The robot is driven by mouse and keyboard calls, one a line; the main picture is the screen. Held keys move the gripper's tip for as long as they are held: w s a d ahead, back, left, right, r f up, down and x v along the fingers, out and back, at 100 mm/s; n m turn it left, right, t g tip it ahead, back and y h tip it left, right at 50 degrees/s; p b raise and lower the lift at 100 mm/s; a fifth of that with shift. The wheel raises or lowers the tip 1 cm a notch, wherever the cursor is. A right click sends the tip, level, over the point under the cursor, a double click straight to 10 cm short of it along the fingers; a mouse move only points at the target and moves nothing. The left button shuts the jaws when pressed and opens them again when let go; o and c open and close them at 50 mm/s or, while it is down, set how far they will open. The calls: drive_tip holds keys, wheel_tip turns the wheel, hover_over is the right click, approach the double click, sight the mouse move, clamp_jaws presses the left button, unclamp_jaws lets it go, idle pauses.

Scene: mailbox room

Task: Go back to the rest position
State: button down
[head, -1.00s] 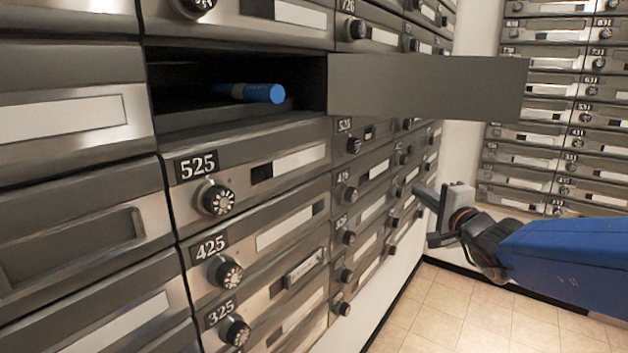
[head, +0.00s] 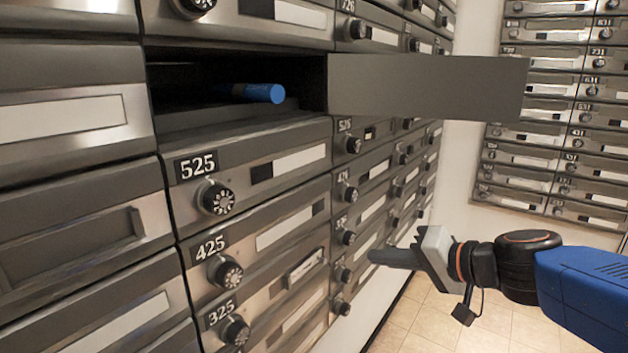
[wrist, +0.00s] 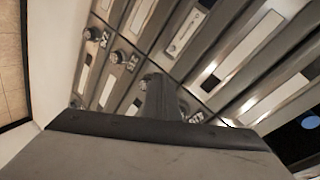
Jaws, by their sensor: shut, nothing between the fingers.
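My gripper (head: 385,256) is at the right of the head view, in front of the lower mailboxes and apart from the open box. Its fingers point left toward the mailbox wall and are shut with nothing between them. In the wrist view my gripper (wrist: 163,98) shows dark fingers at the middle, with tilted mailbox rows beyond. My blue arm comes in from the right edge of the head view.
An open mailbox (head: 215,115) above number 525 holds a blue cylinder (head: 260,93). Its grey door (head: 430,87) sticks out to the right, above my gripper. More mailboxes (head: 550,120) stand at the back right. The tiled floor (head: 500,325) looks clear.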

drive_tip(key=s+d+f+n+g+h, duration=0.3)
drive_tip(key=s+d+f+g+h, duration=0.1)
drive_tip(key=s+f, duration=0.45)
drive_tip(key=s+d+f+h, duration=0.3)
drive_tip(key=s+d+h, duration=0.2)
drive_tip(key=d, duration=0.6)
drive_tip(key=shift+s+d+f+n+g, duration=0.2)
drive_tip(key=shift+s+n+g, duration=0.1)
drive_tip(key=shift+s, duration=0.6)
drive_tip(key=c, duration=2.4)
unclamp_jaws()
drive_tip(key=shift+c, duration=0.2)
